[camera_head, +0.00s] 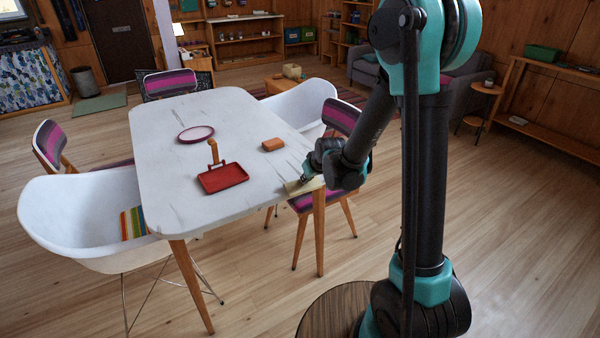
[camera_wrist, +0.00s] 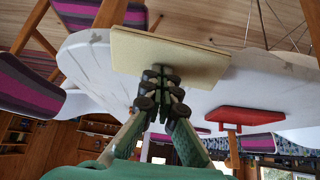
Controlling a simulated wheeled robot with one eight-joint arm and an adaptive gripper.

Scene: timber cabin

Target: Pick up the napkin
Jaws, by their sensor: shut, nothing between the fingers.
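A pale yellow, flat rectangular napkin (camera_head: 301,187) lies at the near right corner of the white table. In the wrist view, which looks upside down, the napkin (camera_wrist: 172,58) fills the upper middle. My gripper (camera_head: 307,178) is low over the table's right corner, right at the napkin. In the wrist view the fingertips of my gripper (camera_wrist: 160,76) are together and overlap the napkin's lower edge in the picture. Nothing is held between them. I cannot tell whether they touch the napkin. The arm hides part of the corner in the head view.
The white table (camera_head: 165,135) also bears an orange block (camera_head: 272,145), a red tray (camera_head: 222,179) with a wooden handle, and a round pink-rimmed plate (camera_head: 195,134). White chairs (camera_head: 85,215) and striped chairs (camera_head: 165,84) surround it. Floor at the right is open.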

